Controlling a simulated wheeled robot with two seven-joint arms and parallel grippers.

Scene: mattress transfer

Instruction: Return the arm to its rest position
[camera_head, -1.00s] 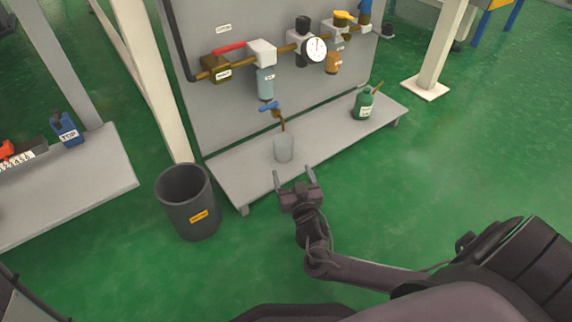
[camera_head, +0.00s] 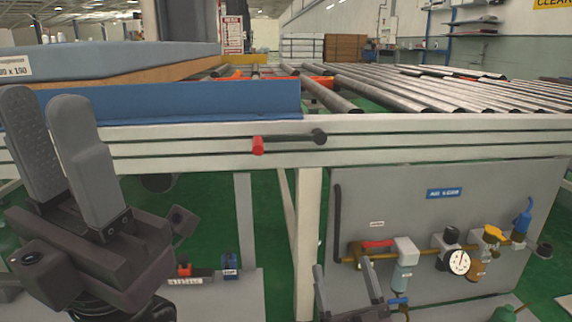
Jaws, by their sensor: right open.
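My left gripper (camera_head: 45,100) stands large and close at the left edge, its two grey fingers pointing up side by side. Only a narrow gap shows between them, and I cannot tell how far they are spread. Nothing shows between the fingers. My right gripper (camera_head: 343,268) is low in the picture, right of the middle, in front of the grey valve panel (camera_head: 400,205). Its two fingers point up, apart and empty. The rest of my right arm is out of the picture below.
A roller conveyor (camera_head: 431,123) with a red-tipped lever (camera_head: 290,141) crosses the view. A mattress (camera_head: 120,58) lies at the upper left behind a blue plate (camera_head: 200,101). The panel carries pipes, a gauge (camera_head: 459,262) and a light-blue cylinder (camera_head: 402,278).

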